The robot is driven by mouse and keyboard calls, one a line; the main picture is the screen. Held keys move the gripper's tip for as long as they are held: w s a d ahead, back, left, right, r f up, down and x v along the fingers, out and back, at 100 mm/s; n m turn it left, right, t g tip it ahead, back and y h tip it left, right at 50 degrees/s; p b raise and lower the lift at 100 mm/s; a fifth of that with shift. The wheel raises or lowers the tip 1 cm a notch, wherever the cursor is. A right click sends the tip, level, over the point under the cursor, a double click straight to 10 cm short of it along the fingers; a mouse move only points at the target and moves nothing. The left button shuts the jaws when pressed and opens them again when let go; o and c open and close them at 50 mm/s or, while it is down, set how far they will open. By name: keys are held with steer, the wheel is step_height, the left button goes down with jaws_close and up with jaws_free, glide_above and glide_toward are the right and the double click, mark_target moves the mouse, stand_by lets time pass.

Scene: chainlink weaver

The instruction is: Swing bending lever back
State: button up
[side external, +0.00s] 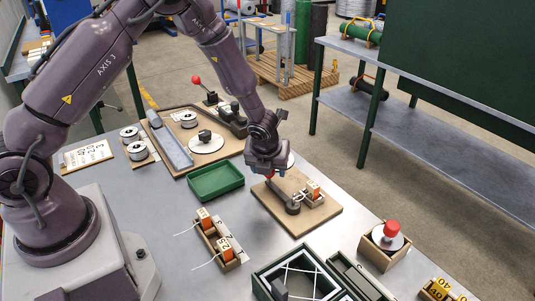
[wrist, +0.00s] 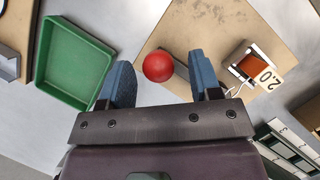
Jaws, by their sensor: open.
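The bending lever shows in the wrist view as a red ball knob (wrist: 158,66) on a grey arm (wrist: 181,77), over a tan board (wrist: 225,25). My gripper (side external: 268,172) is low over the board's back-left part. In the wrist view its two blue fingers are open (wrist: 160,75), one on each side of the knob, with gaps visible on both sides.
A green tray (side external: 215,182) lies to the left. Another red-knobbed lever (side external: 196,80) stands behind.

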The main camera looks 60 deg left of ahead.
steer(key=v, duration=1.2)
steer(key=shift+w, duration=0.1)
steer(key=s+r+n+t+h, duration=0.1)
steer(key=s+r+n, duration=0.8)
steer(key=n, duration=0.4)
steer(key=s+d+r+n+t+h, duration=0.1)
steer(key=s+r+n+h, duration=0.1)
steer(key=s+r+n, duration=0.7)
steer(key=s+n, duration=0.2)
steer(key=n, duration=0.3)
steer(key=shift+s, duration=0.3)
